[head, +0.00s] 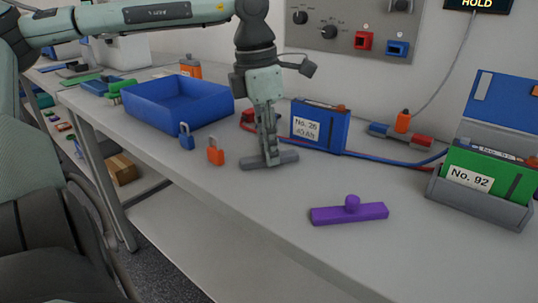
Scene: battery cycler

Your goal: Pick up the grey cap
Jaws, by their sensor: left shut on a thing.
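The grey cap (284,158) is a flat bar on the grey workbench, in the middle of the head view. My left gripper (270,158) points down over it and is shut on its middle, where the fingers hide part of it. The bar appears to be at the bench surface; I cannot tell whether it is lifted. A purple cap (349,213) with a round knob lies on the bench to the right and nearer to me. My right gripper is not in view.
A blue battery labelled No. 26 (320,126) stands right behind the gripper. A blue bin (178,101), a blue padlock (186,137) and an orange padlock (215,152) are to the left. A green No. 92 battery (488,172) sits in a grey holder at right.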

